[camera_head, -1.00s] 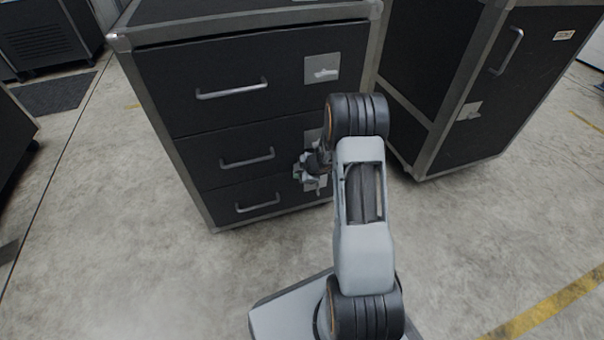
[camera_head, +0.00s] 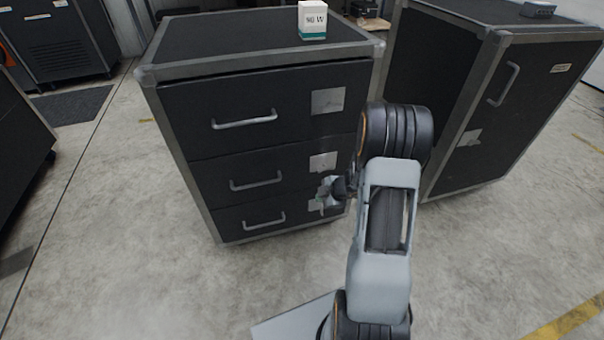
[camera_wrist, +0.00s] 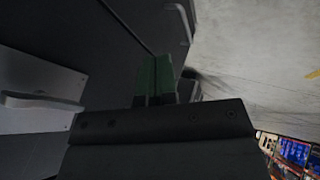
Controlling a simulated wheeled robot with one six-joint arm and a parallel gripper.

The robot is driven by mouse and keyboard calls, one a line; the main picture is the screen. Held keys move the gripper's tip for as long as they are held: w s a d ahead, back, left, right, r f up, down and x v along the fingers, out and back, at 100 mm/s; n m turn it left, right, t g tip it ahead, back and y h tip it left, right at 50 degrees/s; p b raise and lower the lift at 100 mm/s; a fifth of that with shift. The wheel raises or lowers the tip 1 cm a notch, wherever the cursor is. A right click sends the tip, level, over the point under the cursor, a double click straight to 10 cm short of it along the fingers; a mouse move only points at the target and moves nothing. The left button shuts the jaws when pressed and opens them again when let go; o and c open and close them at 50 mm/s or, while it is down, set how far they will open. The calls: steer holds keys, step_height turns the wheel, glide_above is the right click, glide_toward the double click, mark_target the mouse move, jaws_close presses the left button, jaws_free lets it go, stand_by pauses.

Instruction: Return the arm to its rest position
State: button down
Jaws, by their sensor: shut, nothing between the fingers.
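My arm rises from the bottom of the head view, bends at a dark elbow joint, and reaches down and left. My gripper (camera_head: 322,196) is small in the head view, in front of the right side of the black drawer cabinet (camera_head: 255,162), near its lower drawers. In the wrist view the green fingers of my gripper (camera_wrist: 154,78) are together with nothing between them. Whether the gripper touches the cabinet front cannot be told.
A white and green box (camera_head: 312,20) marked "90 W" stands on the drawer cabinet. A second black cabinet (camera_head: 455,110) stands to the right, with a grey device (camera_head: 538,9) on top. Open concrete floor (camera_head: 120,250) lies at the left and front.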

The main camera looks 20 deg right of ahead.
step_height(320, 180, up, 36)
steer(key=s+r+m+t+h+p, duration=0.15)
steer(key=m+h+p, duration=0.7)
steer(key=p, duration=1.05)
steer(key=s+a+r+m+g+y+p, duration=0.4)
steer(key=s+a+r+m+p, duration=0.2)
steer(key=s+a+r+p, duration=0.6)
steer(key=s+a+r, duration=0.1)
steer(key=s+r, duration=0.2)
steer(key=shift+s+r+m+y, duration=0.35)
steer(key=shift+r, duration=0.05)
steer(key=c, duration=1.8)
jaws_free()
